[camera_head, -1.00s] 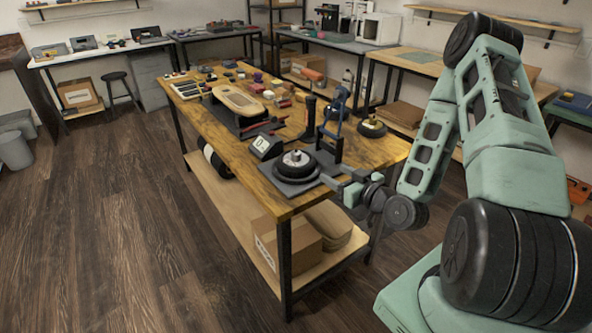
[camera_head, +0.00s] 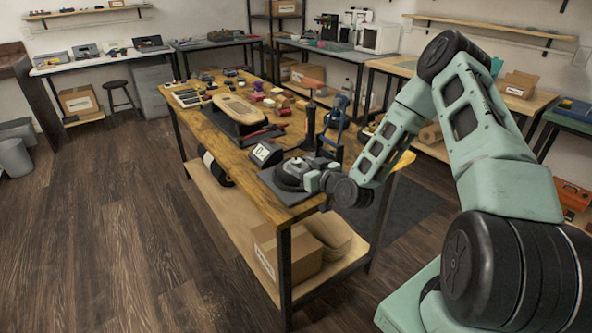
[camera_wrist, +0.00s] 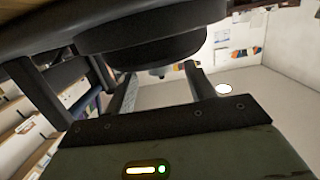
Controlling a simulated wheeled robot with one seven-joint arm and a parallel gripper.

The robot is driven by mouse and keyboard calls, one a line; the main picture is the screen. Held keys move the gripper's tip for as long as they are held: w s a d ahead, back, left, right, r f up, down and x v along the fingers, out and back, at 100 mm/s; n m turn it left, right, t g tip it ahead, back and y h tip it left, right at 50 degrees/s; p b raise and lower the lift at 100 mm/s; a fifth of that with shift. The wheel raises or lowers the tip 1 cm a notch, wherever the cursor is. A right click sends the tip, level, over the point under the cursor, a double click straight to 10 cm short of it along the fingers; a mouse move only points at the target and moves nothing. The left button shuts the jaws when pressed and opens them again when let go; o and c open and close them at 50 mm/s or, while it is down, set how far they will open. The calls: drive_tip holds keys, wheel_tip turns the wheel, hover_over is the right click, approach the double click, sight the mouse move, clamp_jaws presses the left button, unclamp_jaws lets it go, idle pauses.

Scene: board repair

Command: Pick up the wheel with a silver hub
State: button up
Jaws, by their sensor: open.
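The dark wheel (camera_head: 289,182) lies flat on a dark pad (camera_head: 272,184) at the near end of the wooden workbench. My gripper (camera_head: 311,171) is at its right side and covers part of it, so the silver hub is mostly hidden in the head view. In the wrist view the wheel (camera_wrist: 140,45) shows as a dark round stepped body beyond and partly between the fingers. My gripper (camera_wrist: 162,85) is open, with a gap between its two fingers. I cannot tell whether a finger touches the wheel.
A small display box (camera_head: 265,153) stands just behind the pad. A dark upright post and a blue tool (camera_head: 337,112) stand close behind my gripper. A skateboard deck (camera_head: 238,108) and several small parts lie farther along the bench. Cardboard boxes (camera_head: 290,255) sit on the lower shelf.

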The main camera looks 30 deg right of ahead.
drive_tip(key=shift+w+f, duration=0.15)
drive_tip(key=shift+w, duration=0.65)
clamp_jaws()
